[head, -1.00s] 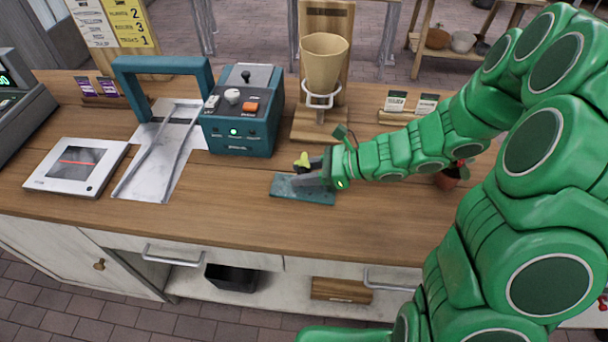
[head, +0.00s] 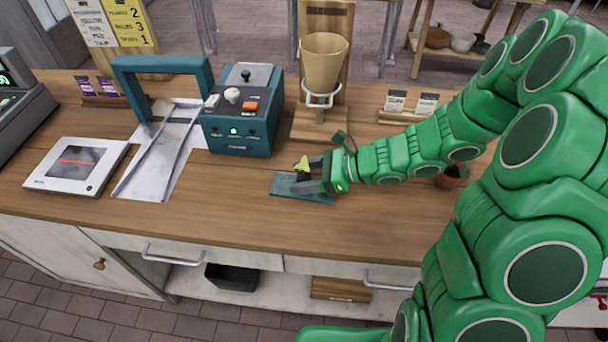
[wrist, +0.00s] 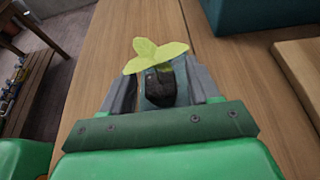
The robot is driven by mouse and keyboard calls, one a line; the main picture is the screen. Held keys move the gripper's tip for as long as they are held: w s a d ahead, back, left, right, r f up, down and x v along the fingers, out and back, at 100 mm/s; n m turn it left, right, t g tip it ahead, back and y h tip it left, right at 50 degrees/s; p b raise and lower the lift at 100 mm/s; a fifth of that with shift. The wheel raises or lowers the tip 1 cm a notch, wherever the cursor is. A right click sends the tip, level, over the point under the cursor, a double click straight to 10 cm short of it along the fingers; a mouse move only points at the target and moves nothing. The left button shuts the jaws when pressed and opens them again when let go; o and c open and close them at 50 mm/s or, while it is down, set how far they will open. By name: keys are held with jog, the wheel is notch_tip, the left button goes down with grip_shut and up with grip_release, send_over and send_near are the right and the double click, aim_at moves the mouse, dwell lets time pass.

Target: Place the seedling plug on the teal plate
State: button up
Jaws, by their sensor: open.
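The seedling plug (head: 301,166) has yellow-green leaves over a dark root block. It is at the teal plate (head: 281,187), a flat rectangle on the wooden counter, and appears to rest on it. My gripper (head: 307,175) reaches in from the right, low over the plate, with its fingers open on either side of the plug. In the wrist view the plug (wrist: 160,86) sits between the spread grey fingers, with a gap visible on the left side. The plug's base is partly hidden by my gripper.
A teal control box (head: 243,112) and a wooden stand with a tan cone (head: 324,65) are behind the plate. A metal chute (head: 158,155) and a white scale-like device (head: 77,167) are left. A small pot (head: 449,181) is behind my arm. The counter front is clear.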

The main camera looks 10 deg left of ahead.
jog(key=shift+r, duration=0.1)
jog(key=shift+d+r, duration=0.1)
jog(key=shift+d, duration=0.05)
jog(key=v, duration=1.1)
jog(key=shift+d+r, duration=0.2)
jog(key=shift+d, duration=0.1)
jog(key=s+r+n+g+h, duration=0.2)
jog(key=s+r+n+h, duration=0.1)
jog(key=s+n, duration=0.3)
jog(key=s+r+n+g+h, duration=0.2)
jog(key=s+n+h, duration=0.15)
jog(key=s, duration=0.55)
jog(key=s+d+r+n+t+h, duration=0.2)
jog(key=s+d+r+n+h, duration=0.3)
jog(key=s+d+n+h, duration=0.2)
jog(key=s+d+n, duration=0.1)
jog(key=s+d, duration=0.1)
jog(key=d, duration=0.1)
jog(key=shift+s, duration=0.25)
jog(key=shift+f+n, duration=0.1)
jog(key=shift+n, duration=0.15)
